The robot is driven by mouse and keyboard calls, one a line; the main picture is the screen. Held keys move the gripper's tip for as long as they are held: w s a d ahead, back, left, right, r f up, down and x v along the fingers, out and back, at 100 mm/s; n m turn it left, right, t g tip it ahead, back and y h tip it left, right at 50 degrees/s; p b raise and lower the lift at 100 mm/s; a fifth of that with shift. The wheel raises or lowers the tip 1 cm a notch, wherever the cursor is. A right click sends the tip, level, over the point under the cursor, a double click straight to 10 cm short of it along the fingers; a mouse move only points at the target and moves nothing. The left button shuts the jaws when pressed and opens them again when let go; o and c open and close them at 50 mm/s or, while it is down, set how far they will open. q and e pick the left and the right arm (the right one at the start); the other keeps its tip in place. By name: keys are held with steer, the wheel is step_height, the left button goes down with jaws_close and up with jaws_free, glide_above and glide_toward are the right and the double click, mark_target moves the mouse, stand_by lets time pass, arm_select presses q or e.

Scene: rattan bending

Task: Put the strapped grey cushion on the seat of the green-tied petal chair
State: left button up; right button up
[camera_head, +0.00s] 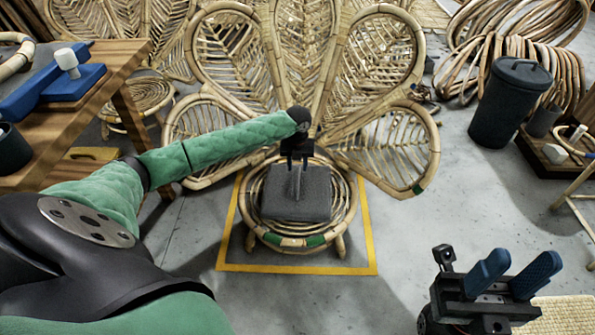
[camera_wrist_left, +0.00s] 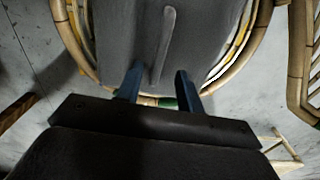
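The grey cushion (camera_head: 312,205) lies on the round rattan seat (camera_head: 283,241) of the petal chair (camera_head: 226,90). Green ties (camera_head: 316,240) show on the seat's front rim and on the right petal. A strap (camera_head: 297,183) stands up at the cushion's middle; it also shows in the left wrist view (camera_wrist_left: 167,35). My left gripper (camera_head: 297,163) is directly above the cushion. In the left wrist view its two blue fingers (camera_wrist_left: 156,85) are apart, with the strap beyond the gap and nothing visibly clamped. My right gripper (camera_head: 520,264) is open and empty at the lower right.
A yellow floor outline (camera_head: 372,232) surrounds the chair's base. A wooden workbench (camera_head: 90,110) with blue tools stands at left. A dark bin (camera_head: 510,103) and rattan coils (camera_head: 530,30) are at right. Open concrete floor lies right of the chair.

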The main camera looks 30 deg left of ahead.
arm_select(q)
steer(key=shift+r+p, duration=0.45)
steer(key=shift+r, duration=1.5)
